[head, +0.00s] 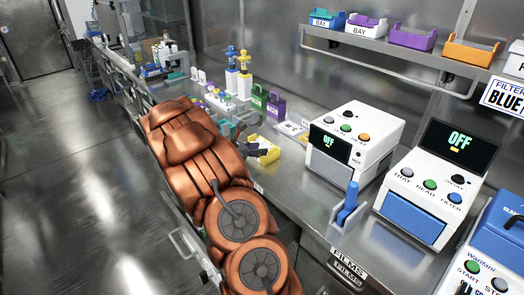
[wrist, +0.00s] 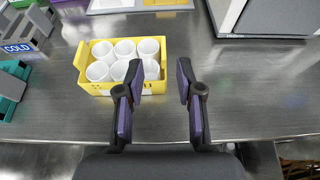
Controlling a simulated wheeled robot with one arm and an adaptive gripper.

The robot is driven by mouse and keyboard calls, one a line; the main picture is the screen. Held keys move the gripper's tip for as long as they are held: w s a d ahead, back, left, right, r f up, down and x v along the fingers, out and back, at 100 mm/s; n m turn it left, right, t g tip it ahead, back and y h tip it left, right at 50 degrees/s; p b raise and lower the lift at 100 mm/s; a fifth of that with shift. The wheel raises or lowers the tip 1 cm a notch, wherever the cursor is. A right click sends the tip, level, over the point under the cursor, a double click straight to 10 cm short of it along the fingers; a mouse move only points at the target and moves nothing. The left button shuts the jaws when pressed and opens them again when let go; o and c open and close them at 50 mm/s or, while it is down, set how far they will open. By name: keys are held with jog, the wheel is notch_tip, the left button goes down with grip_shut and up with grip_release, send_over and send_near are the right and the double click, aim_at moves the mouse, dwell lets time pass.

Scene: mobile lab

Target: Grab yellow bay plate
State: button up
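The yellow bay plate (wrist: 82,60) is a low yellow tray holding several white cups, on the metal bench at the upper left of the wrist view. In the head view its yellow side (head: 270,154) shows just beyond my gripper (head: 256,149), partly hidden by it. In the wrist view my gripper (wrist: 159,72) is open and empty. Its left finger overlaps the tray's right front part; the right finger is over bare bench. I cannot tell how high the fingers are above the tray or whether they touch it.
A white machine (head: 355,145) reading OFF stands right of the tray, with a second one (head: 435,185) beyond. A teal rack (wrist: 12,85) and a COLD sign (wrist: 18,47) are at left. Bare bench (wrist: 255,90) lies at right; its front edge is close below the fingers.

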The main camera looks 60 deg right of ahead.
jog(key=shift+f+p+x, duration=0.2)
jog(key=shift+p+x, duration=0.5)
jog(key=shift+x, duration=2.15)
jog(key=shift+s+a, duration=0.15)
jog(key=shift+c, duration=0.3)
grip_shut()
